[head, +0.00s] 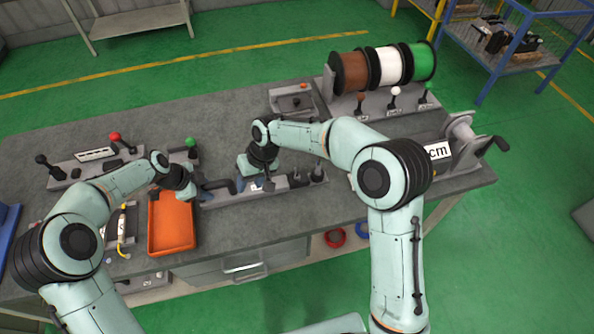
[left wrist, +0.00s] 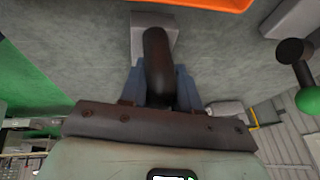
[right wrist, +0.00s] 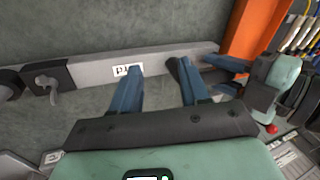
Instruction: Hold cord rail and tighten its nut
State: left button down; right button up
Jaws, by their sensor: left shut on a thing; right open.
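The cord rail (head: 228,196) is a long grey bar with a small label on the workbench. It also shows in the right wrist view (right wrist: 100,68). My left gripper (left wrist: 158,90) is shut on the dark handle (left wrist: 157,58) at the rail's left end, beside the orange tray. My right gripper (right wrist: 155,80) is open over the rail, fingers pointing down at the label. A dark upright peg (right wrist: 174,68) stands near its right finger. A grey wing-shaped piece (right wrist: 47,88) sits on a dark block along the rail. I cannot tell which part is the nut.
An orange tray (head: 155,235) lies left of the rail. A switch panel with a red knob (head: 115,136) and a green knob (head: 190,142) stand behind my left arm. Wire spools (head: 390,68) and a crank device (head: 462,135) are at the right.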

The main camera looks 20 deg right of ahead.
aim_at(297, 175)
jog(key=w+d+r+n+h, duration=0.1)
jog(key=w+d+r+h, duration=0.15)
jog(key=d, duration=0.45)
jog(key=w+d+r+n+h, duration=0.1)
jog(key=w+d+r, duration=0.15)
jog(key=d, duration=0.45)
jog(key=shift+g, duration=0.3)
jog(key=f, duration=1.1)
jog(key=shift+s+d+f, duration=0.1)
jog(key=shift+s+f, duration=0.1)
jog(key=shift+s, duration=0.15)
grip_shut()
